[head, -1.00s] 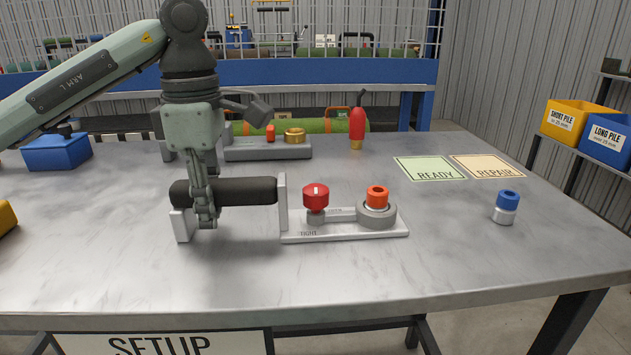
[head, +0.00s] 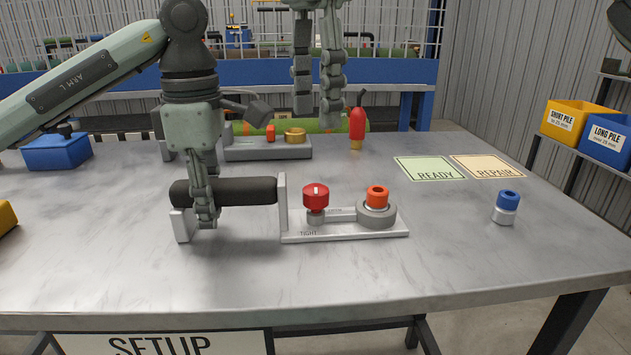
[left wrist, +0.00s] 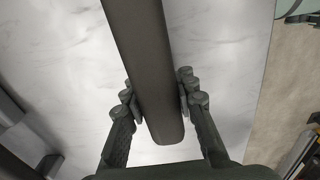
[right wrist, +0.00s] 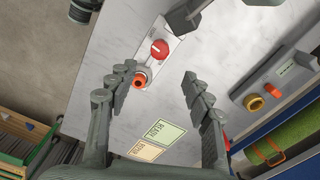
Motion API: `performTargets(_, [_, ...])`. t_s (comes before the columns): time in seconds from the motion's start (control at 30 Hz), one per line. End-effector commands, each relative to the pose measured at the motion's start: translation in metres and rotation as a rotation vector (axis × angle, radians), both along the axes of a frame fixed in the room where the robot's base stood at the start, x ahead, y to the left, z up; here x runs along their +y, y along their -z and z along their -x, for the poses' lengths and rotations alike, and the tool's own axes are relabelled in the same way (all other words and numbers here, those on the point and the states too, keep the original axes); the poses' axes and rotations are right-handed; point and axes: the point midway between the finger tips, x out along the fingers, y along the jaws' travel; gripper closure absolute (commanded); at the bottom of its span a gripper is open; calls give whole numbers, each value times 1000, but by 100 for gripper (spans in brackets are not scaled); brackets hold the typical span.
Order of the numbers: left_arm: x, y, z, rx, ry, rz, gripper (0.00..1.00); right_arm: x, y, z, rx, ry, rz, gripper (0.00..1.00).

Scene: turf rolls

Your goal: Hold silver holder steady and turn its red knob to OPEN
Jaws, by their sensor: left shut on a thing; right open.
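The silver holder (head: 345,235) lies on the table with a black handle (head: 248,191) on its left side. Its red knob (head: 316,198) stands above the plate, and an orange-topped piece (head: 377,197) sits in a round seat at its right. The word TIGHT shows beside the knob. My left gripper (head: 207,215) is shut on the black handle, which also shows between its fingers in the left wrist view (left wrist: 145,70). My right gripper (head: 318,105) is open and empty, above and behind the holder. The right wrist view shows the red knob (right wrist: 160,49) beyond its spread fingers.
A second grey holder (head: 267,150) with a brass ring stands behind. A red tool (head: 357,128) stands near the right gripper. A blue-capped piece (head: 506,207) and the READY (head: 430,169) and REPAIR (head: 489,166) mats are at right. The front of the table is clear.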

Motion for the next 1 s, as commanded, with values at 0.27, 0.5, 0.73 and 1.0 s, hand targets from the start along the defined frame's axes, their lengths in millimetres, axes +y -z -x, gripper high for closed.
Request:
performTargets(0.27, [0,0,0,0,1,0,100,-1,53,1,5,0,-1,49])
performTargets(0.5, [0,0,0,0,1,-1,100,-1,94,1,5,1,-5,49])
performTargets(0.73, [0,0,0,0,1,-1,100,0,111,0,2,2,-7,49])
performTargets(1.0, [0,0,0,0,2,0,100,0,112,0,2,2,-7,49])
